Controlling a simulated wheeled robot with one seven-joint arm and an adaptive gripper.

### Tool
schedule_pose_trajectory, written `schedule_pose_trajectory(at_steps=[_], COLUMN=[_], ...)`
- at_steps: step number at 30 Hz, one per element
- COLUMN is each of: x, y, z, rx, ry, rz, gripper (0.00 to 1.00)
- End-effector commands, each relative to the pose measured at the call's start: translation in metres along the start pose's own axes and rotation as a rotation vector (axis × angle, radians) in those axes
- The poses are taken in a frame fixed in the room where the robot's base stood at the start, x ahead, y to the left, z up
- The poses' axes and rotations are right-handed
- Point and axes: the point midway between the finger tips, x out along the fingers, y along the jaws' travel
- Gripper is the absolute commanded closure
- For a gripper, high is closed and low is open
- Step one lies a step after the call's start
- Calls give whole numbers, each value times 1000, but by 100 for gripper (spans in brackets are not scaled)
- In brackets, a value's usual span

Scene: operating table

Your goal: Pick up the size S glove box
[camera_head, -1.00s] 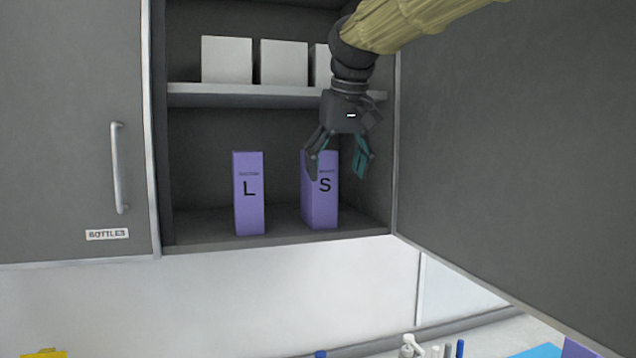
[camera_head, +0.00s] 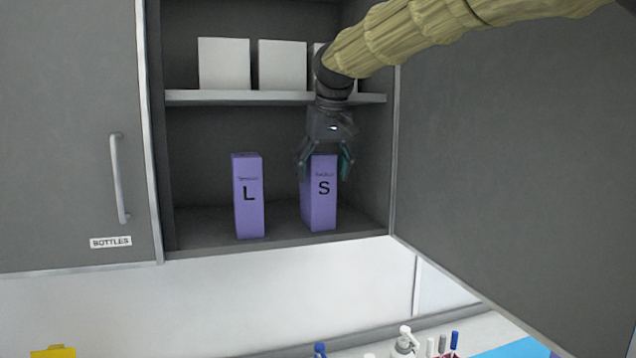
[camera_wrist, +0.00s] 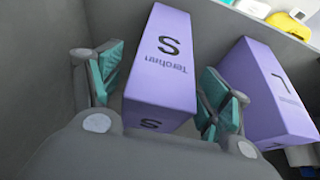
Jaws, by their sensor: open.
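The purple size S glove box (camera_head: 320,203) stands upright on the lower shelf of the open cabinet, right of the purple size L box (camera_head: 249,205). My gripper (camera_head: 324,174) is open at the upper part of the S box, with a finger on each side of it in the head view. In the wrist view the S box (camera_wrist: 167,62) lies between the two teal-padded fingers (camera_wrist: 158,95), with small gaps showing beside it. The L box (camera_wrist: 262,88) is just beyond the right finger there. Whether the fingers touch the S box cannot be told.
The upper shelf (camera_head: 230,97) with white boxes (camera_head: 224,64) is just above my gripper. The open cabinet door (camera_head: 500,170) stands to the right, and a closed door labelled BOTTLES (camera_head: 75,130) to the left. Bottles (camera_head: 405,342) stand on the counter below.

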Motion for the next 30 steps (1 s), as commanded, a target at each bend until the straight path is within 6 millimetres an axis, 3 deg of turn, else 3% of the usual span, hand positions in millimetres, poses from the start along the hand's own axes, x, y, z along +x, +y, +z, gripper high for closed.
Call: schedule_pose_trajectory(at_steps=[4,11,21,30], x=[18,21,21,20], y=[0,0,0,0], z=[1,2,2,2], rx=[-1,0,0,0], ry=[-4,-2,-2,-1], rz=[0,1,1,1], gripper=[23,23,79,80])
